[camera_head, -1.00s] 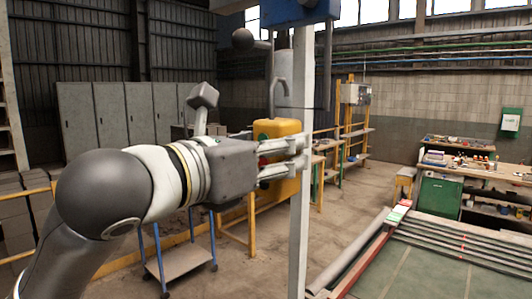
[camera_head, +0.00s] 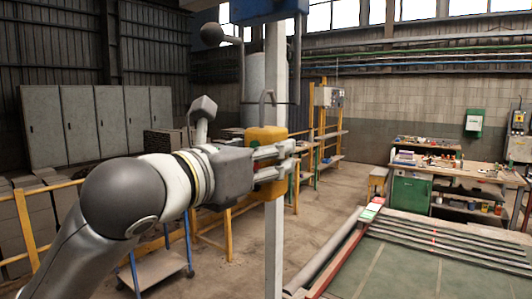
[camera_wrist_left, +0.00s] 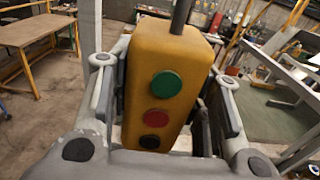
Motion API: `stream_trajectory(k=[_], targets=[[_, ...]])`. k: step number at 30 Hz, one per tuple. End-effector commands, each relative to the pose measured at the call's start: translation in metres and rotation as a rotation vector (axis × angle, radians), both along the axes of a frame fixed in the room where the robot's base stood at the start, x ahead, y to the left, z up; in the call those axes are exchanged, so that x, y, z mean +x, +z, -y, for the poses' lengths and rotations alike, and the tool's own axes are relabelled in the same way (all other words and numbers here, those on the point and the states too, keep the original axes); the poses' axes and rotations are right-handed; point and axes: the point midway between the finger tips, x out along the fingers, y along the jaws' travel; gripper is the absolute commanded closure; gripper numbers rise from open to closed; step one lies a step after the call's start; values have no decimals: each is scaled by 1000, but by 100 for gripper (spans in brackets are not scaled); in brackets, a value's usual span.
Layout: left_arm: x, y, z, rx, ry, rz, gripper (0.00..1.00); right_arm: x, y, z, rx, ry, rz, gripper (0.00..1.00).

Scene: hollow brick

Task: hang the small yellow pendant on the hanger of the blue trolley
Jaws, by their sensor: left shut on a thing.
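The small yellow pendant (camera_head: 266,137) is held upright in my left gripper (camera_head: 278,163), with its grey hook (camera_head: 267,97) pointing up. In the left wrist view the pendant (camera_wrist_left: 160,90) sits between the two fingers, with green, red and black buttons facing the camera. The blue trolley (camera_head: 262,10) is at the top edge, partly cut off. The pendant's hook appears below the trolley, overlapping the low part of the rods. I cannot tell its depth from them. My right gripper is out of view.
A pale vertical post (camera_head: 275,225) stands close by the gripper. A yellow rail (camera_head: 26,232) and a low cart (camera_head: 153,270) are at lower left. A cluttered workbench (camera_head: 455,170) is at right. Open floor (camera_head: 325,215) lies between.

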Motion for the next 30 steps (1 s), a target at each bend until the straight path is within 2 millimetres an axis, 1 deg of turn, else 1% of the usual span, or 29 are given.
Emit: stream_trajectory(k=[11, 12, 17, 24, 26, 30], targets=[[0, -1, 0, -2, 0, 2, 91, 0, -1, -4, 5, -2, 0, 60], [0, -1, 0, -2, 0, 2, 51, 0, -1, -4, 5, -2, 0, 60], [0, -1, 0, -1, 0, 2, 31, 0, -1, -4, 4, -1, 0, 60], [0, -2, 0, 0, 0, 0, 31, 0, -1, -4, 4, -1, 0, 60], [0, -3, 0, 2, 1, -2, 31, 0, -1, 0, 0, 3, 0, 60], [-6, -2, -6, 1, 2, 0, 31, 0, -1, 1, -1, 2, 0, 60]])
